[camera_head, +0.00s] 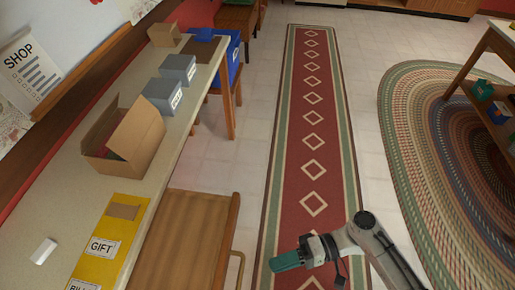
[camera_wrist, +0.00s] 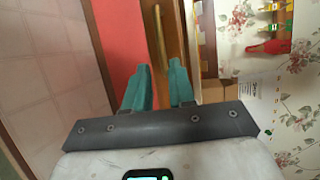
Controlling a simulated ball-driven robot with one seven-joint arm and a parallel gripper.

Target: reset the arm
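My arm (camera_head: 375,245) reaches in from the lower right of the head view, over the red runner rug. My gripper (camera_head: 277,263) has teal fingers and points left, toward the wooden chair beside the long table. In the wrist view my gripper (camera_wrist: 160,66) shows its two teal fingers apart with nothing between them. The space between the fingers shows brown wood behind. Nothing is seen touching the fingers.
A long table (camera_head: 50,200) on the left bears an open cardboard box (camera_head: 135,140), grey boxes (camera_head: 165,95) and yellow gift envelopes (camera_head: 105,240). A wooden chair (camera_head: 185,235) stands beside it. The red runner (camera_head: 312,130) is clear ahead. A shelf table (camera_head: 490,110) stands right.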

